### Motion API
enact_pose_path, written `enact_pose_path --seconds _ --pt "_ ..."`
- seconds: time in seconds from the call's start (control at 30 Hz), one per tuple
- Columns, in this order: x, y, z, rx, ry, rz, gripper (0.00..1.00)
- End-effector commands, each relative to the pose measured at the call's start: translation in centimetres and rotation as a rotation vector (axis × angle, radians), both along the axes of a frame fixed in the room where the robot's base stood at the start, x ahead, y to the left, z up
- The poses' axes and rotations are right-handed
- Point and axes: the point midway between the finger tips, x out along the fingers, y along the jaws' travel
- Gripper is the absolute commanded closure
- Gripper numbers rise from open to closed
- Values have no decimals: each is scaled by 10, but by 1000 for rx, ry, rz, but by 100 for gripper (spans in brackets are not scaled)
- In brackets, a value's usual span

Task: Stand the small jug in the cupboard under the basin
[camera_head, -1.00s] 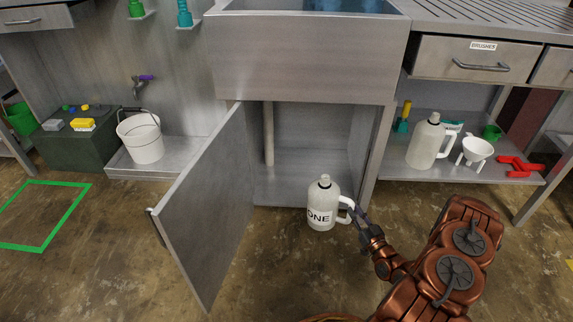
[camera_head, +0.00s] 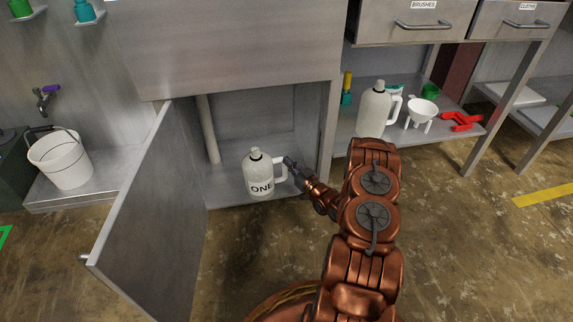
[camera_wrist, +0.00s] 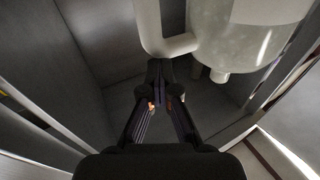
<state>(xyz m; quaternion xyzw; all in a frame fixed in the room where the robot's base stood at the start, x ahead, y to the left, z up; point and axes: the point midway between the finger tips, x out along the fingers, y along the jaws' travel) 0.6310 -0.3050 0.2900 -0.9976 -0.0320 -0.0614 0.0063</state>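The small jug (camera_head: 258,176), white and marked ONE, is upright at the mouth of the cupboard under the basin, over the front of the cupboard floor (camera_head: 222,189). Whether its base touches the floor I cannot tell. My gripper (camera_head: 289,163) comes from the right and is shut on the jug's handle. In the wrist view the fingertips (camera_wrist: 160,68) meet at the pale handle (camera_wrist: 168,46), with the jug body (camera_wrist: 240,40) beside it. The cupboard door (camera_head: 155,215) stands open to the left. The basin front (camera_head: 225,50) is above.
A larger white jug (camera_head: 374,108), a funnel (camera_head: 422,113) and a red tool (camera_head: 461,121) are on the shelf to the right. A post (camera_head: 327,130) borders the opening on the right. A pipe (camera_head: 208,128) stands inside the cupboard. A bucket (camera_head: 61,160) is at left.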

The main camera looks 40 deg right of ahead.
Motion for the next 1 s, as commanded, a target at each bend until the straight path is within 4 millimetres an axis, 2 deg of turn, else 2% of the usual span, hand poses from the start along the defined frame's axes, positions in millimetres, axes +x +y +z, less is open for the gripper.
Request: enact_pose_path --seconds 0.1,0.3,0.47,0.7,1.0 --pt "24 -6 -4 -5 -6 1 100" --pt "45 -14 -6 -2 0 -3 100" --pt "47 -16 -11 1 0 -5 100" --pt "47 -17 -40 -1 -1 -5 100" --pt "47 -17 -40 -2 -1 -6 100"
